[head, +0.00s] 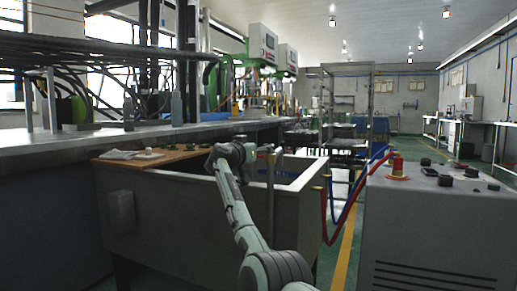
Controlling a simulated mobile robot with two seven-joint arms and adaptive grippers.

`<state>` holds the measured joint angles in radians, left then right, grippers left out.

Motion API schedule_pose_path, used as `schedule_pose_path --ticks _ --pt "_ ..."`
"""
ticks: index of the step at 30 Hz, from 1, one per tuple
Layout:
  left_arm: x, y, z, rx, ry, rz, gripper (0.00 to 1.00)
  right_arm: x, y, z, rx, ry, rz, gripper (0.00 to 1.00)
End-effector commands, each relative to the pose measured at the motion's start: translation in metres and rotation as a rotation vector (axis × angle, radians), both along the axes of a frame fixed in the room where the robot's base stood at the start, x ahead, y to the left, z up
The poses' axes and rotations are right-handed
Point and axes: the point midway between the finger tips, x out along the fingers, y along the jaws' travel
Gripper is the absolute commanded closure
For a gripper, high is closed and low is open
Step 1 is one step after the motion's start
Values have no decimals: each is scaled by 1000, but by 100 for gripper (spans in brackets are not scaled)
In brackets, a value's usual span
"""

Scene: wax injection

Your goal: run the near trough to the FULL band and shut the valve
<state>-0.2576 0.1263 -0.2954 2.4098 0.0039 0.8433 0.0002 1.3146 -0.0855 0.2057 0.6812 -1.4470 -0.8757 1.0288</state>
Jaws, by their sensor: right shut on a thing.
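The near trough (160,204) is a large grey metal tank in the middle of the head view. Its inside is mostly hidden by its front wall and my arm, so I cannot read the FULL band or the level. A thin upright pipe (271,180) stands at the trough, behind my arm. My right gripper (268,152) is at the top of this pipe, shut on what seems to be the valve's handle. The jaws and wrist hide most of the valve, so I cannot tell its position. My left gripper is not in view.
A wooden board (150,158) with a white cloth (118,154) lies across the trough's left end. A grey control cabinet (435,225) with a red knob (397,166) stands at the right. Red and blue hoses (341,217) run between trough and cabinet. A long bench is behind.

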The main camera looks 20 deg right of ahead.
Motion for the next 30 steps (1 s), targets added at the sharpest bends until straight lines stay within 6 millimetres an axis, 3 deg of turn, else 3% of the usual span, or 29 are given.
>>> schedule_pose_path --ticks 1,6,22,30 --pt "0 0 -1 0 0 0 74 1 6 -9 9 9 2 29" --pt "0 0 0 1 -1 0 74 1 5 -9 11 9 1 11" --pt "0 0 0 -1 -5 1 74 0 2 -7 10 7 -2 11" --pt "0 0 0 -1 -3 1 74 -16 21 -7 10 5 0 11"
